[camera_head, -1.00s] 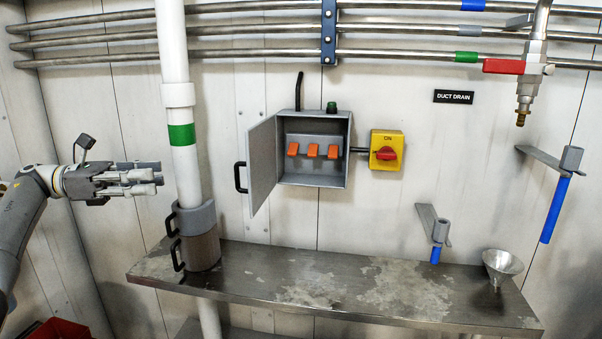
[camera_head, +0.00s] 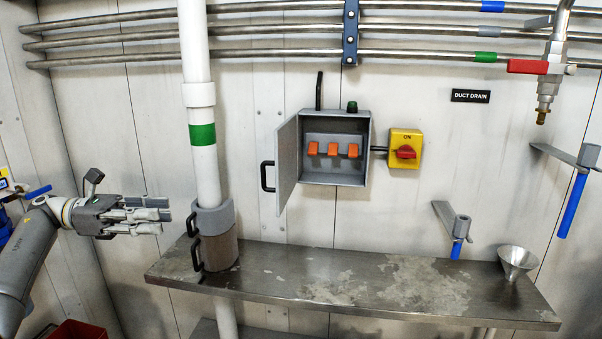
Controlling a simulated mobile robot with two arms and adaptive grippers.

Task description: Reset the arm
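My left gripper (camera_head: 160,212) is at the left, beside the white vertical pipe (camera_head: 203,165) and near the height of the grey collar at its foot. It points right, is apart from the pipe in the picture and has nothing visible in its fingers. I see the fingers from the side, so their opening is unclear. My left arm (camera_head: 30,250) comes in from the left edge. My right gripper is not in view.
The metal shelf (camera_head: 270,268) runs below the pipe collar (camera_head: 215,235). An open switch box (camera_head: 325,175), a yellow switch (camera_head: 404,135) and a funnel (camera_head: 517,260) are to the right. A red bin (camera_head: 80,332) is at lower left. Free space lies below my gripper.

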